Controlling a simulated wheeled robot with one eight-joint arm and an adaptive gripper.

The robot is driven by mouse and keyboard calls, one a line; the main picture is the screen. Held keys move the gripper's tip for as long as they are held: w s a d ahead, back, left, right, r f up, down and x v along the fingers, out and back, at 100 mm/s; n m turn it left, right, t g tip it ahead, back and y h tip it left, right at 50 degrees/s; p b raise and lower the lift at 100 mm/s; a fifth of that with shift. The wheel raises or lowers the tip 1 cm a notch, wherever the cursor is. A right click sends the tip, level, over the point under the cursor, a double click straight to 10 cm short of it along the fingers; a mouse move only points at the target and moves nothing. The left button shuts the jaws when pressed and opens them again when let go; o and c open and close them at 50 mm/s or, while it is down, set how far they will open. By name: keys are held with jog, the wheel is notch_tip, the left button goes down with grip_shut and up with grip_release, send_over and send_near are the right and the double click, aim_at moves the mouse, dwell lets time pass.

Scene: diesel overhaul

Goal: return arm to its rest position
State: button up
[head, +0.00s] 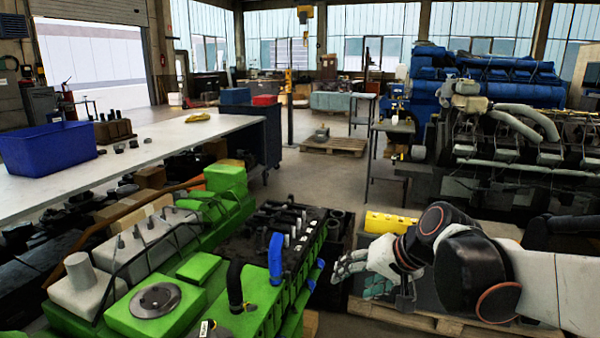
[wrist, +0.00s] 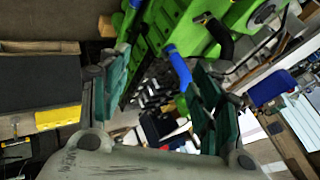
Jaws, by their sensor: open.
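My gripper (head: 358,276) is right of centre in the head view, with my arm reaching in from the right edge. It hangs in the air to the right of the green engine (head: 205,265). In the wrist view my gripper (wrist: 160,85) shows two green-padded fingers spread well apart. Nothing is held between them. The green engine with its blue and black hoses also shows at the top of the wrist view (wrist: 185,22), beyond the fingers.
A yellow part (head: 390,223) lies close behind my gripper, above a wooden pallet (head: 440,322). A large engine (head: 520,150) stands at the right. A blue bin (head: 48,148) sits on the long white table (head: 150,150). The floor beyond the green engine is open.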

jog(key=s+d+n+h, duration=0.1)
jog(key=s+d, duration=0.3)
jog(key=s, duration=0.5)
jog(key=s+d+f+n+t+h, duration=0.1)
jog(key=s+d+h, duration=0.3)
jog(key=s, duration=0.5)
jog(key=shift+f, duration=0.3)
jog(key=shift+s, duration=0.1)
